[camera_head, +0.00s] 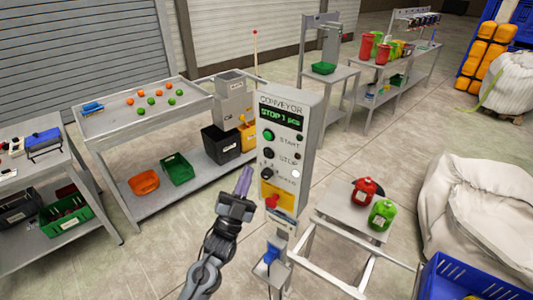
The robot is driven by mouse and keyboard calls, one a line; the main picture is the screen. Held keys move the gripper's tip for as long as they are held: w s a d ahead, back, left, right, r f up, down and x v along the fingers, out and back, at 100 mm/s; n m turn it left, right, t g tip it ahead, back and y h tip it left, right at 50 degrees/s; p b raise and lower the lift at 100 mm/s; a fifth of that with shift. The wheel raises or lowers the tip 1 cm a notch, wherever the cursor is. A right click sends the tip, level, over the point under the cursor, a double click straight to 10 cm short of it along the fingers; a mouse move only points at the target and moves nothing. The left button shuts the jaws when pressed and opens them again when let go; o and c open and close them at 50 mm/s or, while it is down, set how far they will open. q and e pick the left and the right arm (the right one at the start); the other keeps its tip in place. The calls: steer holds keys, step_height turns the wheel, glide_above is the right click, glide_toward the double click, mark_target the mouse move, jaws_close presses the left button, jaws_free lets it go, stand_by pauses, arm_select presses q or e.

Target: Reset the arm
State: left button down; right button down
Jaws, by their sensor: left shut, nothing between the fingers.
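My left arm comes up from the bottom of the head view. Its gripper (244,182), with purple fingers, points up and away, just left of the grey conveyor control box (295,185). The fingers are closed together with nothing seen between them. The box has a lit green display that begins with "STOP", a green start button (269,135), a black stop button (269,153) and a dark knob (267,174). I cannot tell whether the gripper touches the box; a narrow gap seems to show. My right gripper is not in view.
Left of centre, a sorting table (140,120) carries orange and green balls. An orange bin (144,182) and a green bin (177,168) sit below. A white sack (470,215) is beyond.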

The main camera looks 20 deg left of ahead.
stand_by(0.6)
arm_select(q)
steer(key=s+f+n+g+y, duration=0.2)
steer(key=s+f+g, duration=0.2)
steer(key=s+f, duration=0.55)
steer(key=s+f+n+g+y, duration=0.1)
steer(key=s+f+g, duration=0.4)
steer(key=f, duration=0.8)
steer(key=s+a+f+n+g+y, duration=0.1)
steer(key=s+f+n+g+y, duration=0.15)
steer(key=s+g, duration=0.65)
steer(key=s+a+f+n+g+y, duration=0.1)
steer(key=s+f+n+g, duration=0.3)
steer(key=s, duration=0.8)
step_height(320, 180, up, 27)
steer(key=m+g+p, duration=0.1)
steer(key=p, duration=2.5)
steer(key=shift+a+r+m+h, duration=0.1)
steer(key=shift+m+h, duration=0.15)
